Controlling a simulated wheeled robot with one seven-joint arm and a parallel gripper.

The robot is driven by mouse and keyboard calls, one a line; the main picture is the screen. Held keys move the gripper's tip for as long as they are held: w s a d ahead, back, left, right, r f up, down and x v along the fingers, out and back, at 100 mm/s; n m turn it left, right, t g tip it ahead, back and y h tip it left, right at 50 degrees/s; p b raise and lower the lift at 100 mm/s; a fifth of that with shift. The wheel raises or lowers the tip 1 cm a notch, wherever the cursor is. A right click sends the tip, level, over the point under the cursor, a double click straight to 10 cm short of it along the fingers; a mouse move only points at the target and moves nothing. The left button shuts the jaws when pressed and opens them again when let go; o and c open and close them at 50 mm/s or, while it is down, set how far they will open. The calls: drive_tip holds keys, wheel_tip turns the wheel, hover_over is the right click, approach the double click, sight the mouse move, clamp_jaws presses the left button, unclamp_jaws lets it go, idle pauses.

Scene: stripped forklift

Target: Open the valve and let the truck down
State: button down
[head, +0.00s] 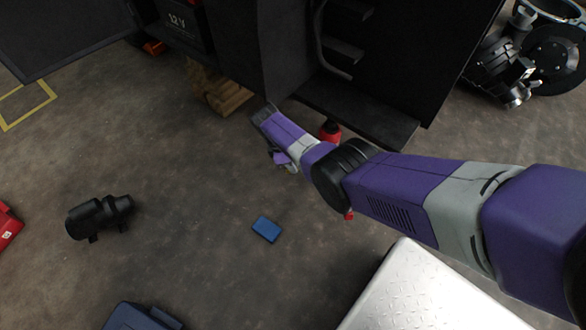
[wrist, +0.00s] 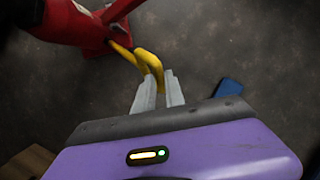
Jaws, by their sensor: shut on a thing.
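The truck (head: 285,55) is a dark, boxy body at the top of the head view. Under its lower edge stands a red jack (head: 331,132), mostly hidden by my arm. In the wrist view the red jack (wrist: 70,22) fills the upper left, with a yellow bent handle (wrist: 148,62) at its side, which looks like the valve's. My gripper (wrist: 160,82) is shut on this yellow handle near its fingertips. In the head view my gripper is hidden behind my own wrist.
Wooden blocks (head: 222,95) lie under the truck's left part. A blue block (head: 266,229) and a black motor-like part (head: 100,215) lie on the open floor. A silver tread-plate surface (head: 425,290) is at the lower right. Machine parts (head: 515,65) stand at the upper right.

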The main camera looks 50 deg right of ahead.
drive_tip(key=shift+w+f+n+g+b, duration=0.15)
drive_tip(key=shift+n+g+b, duration=0.25)
drive_tip(key=shift+b, duration=0.2)
drive_tip(key=c, duration=1.4)
unclamp_jaws()
drive_tip(key=p+v, duration=0.4)
drive_tip(key=v, duration=0.4)
drive_tip(key=shift+a, duration=0.15)
